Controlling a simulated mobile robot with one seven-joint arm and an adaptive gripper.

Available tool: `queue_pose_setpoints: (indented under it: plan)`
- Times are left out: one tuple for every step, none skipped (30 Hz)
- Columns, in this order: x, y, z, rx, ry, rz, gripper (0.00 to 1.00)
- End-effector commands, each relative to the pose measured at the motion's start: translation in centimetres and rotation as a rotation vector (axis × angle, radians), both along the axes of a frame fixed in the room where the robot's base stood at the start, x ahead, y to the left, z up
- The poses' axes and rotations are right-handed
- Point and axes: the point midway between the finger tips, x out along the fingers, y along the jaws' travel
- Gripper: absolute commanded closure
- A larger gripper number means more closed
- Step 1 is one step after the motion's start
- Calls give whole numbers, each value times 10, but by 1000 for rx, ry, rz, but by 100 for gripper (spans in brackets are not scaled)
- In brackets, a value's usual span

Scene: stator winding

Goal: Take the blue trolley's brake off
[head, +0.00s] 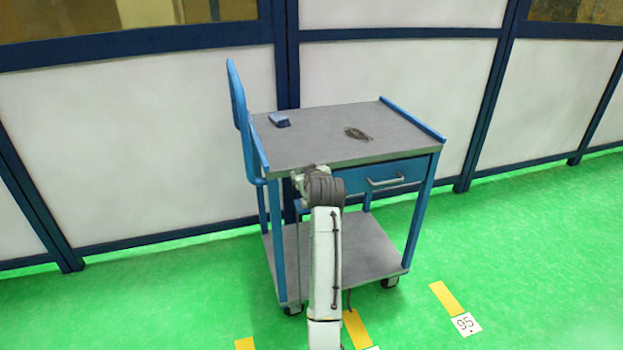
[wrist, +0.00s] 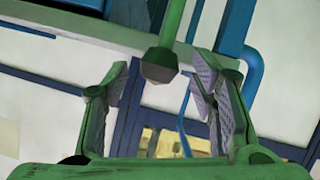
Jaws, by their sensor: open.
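The blue trolley (head: 335,150) stands upright on the green floor, with a grey top, a drawer and a lower shelf. My gripper (head: 298,178) is at its near left side, just below the top's front edge, and partly hidden by my wrist. In the wrist view my gripper (wrist: 160,86) is open, with one finger on each side. A green rod with a dark rounded knob (wrist: 158,66) reaches down between the fingers, apparently untouched. It looks like a lever; I cannot tell whether it is the brake. In the head view I cannot make it out.
A small blue item (head: 279,120) and a dark coiled item (head: 358,134) lie on the trolley's top. White panels in a dark blue frame (head: 287,60) stand close behind. Green floor is free at right, with yellow marks (head: 446,298) and a "95" label (head: 466,324).

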Motion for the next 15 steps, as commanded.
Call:
queue_pose_setpoints:
  plan:
    - [-10,-3,5,0,-3,-1,48]
    - [-16,-4,8,0,-3,-1,48]
    - [-25,-6,11,1,-2,-2,48]
    - [-31,-7,14,1,-3,-2,48]
    - [-37,-8,16,1,-3,-2,48]
    - [-44,-9,20,1,-4,-2,48]
    - [-49,-10,22,1,-3,-2,48]
    - [-54,-11,24,1,-2,-2,48]
    - [-60,-12,27,0,-3,-1,48]
    - [-64,-13,29,0,-3,-1,48]
    - [-68,-13,31,0,-3,-1,48]
    - [-72,-14,32,0,-3,-1,48]
    - [-75,-14,34,0,-3,-1,48]
    - [-77,-15,34,0,-1,-1,48]
    - [-79,-15,35,0,0,-1,48]
